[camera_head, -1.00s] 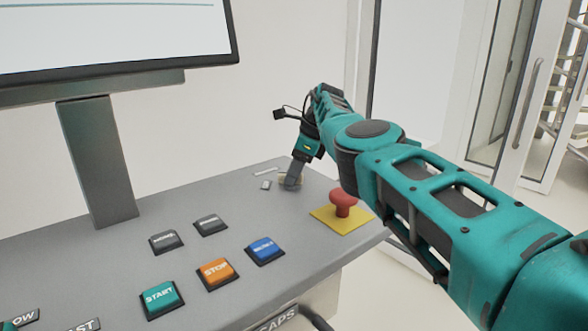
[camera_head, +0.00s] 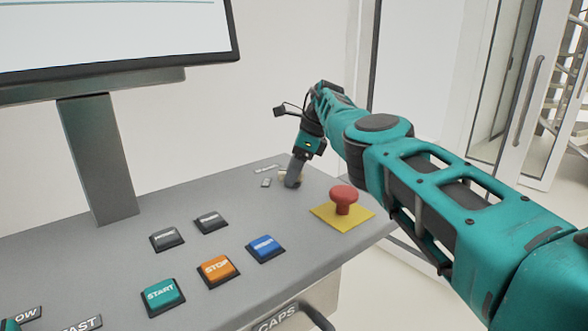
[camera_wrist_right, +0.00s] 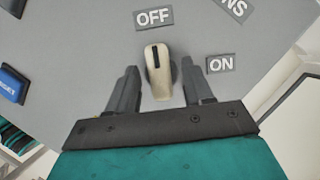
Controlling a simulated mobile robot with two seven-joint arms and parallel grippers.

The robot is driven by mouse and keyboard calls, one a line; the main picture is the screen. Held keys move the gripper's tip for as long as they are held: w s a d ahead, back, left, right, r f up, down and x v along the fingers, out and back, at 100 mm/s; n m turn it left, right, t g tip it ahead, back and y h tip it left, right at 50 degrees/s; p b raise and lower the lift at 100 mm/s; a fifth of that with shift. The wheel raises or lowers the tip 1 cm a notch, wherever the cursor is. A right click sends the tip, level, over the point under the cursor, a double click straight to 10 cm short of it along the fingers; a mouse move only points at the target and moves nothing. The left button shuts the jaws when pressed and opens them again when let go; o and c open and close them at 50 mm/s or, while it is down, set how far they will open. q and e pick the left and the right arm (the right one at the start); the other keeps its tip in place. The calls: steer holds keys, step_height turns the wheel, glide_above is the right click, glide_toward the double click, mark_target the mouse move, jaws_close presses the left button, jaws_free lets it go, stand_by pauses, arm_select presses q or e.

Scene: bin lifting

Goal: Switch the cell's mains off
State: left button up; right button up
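The mains switch is a beige rotary knob (camera_wrist_right: 158,72) with a black line on it, in the right wrist view. Its line points towards the OFF label (camera_wrist_right: 153,17); the ON label (camera_wrist_right: 221,64) is to the right. My right gripper (camera_wrist_right: 159,80) has one finger on each side of the knob, with a gap to each, so it is open around it. In the head view the right gripper (camera_head: 291,182) is at the console's back right corner and mostly hides the knob.
A red mushroom button (camera_head: 344,197) on a yellow plate (camera_head: 342,218) stands close in front of my right arm. The grey console (camera_head: 110,262) carries several push buttons, including the orange STOP button (camera_head: 216,267). A monitor (camera_head: 110,65) stands at back left.

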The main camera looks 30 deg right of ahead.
steer(key=v, duration=1.3)
steer(key=shift+p, duration=0.3)
steer(key=shift+a, duration=0.1)
